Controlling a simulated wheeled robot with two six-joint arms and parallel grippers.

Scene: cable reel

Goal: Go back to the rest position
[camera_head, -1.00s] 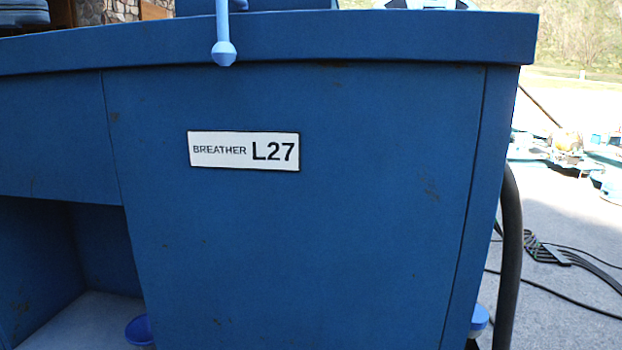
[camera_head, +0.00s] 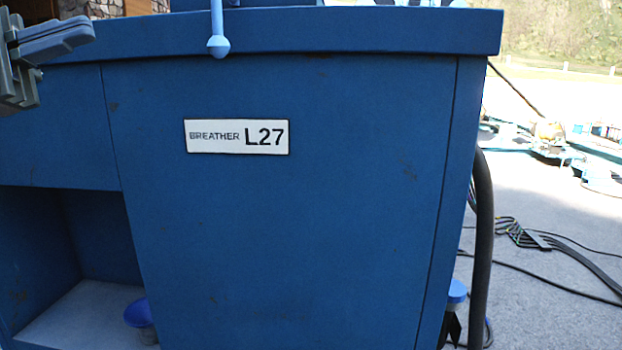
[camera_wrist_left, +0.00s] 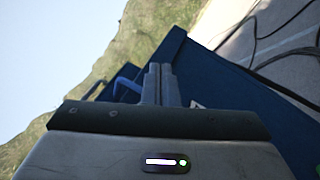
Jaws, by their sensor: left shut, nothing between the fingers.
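My left gripper (camera_head: 62,42) comes into the head view at the upper left edge, in front of the blue cabinet (camera_head: 290,230). In the left wrist view its two fingers (camera_wrist_left: 160,84) are side by side and shut, with nothing seen between them. The blue cabinet also shows beyond the fingers in the left wrist view (camera_wrist_left: 225,92). My right gripper is in neither view.
A white label (camera_head: 236,136) reading "BREATHER L27" is on the cabinet front. A light blue lever with a ball end (camera_head: 218,46) hangs over the top edge. A black hose (camera_head: 482,230) runs down the right side. Cables (camera_head: 540,240) lie on the ground at right.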

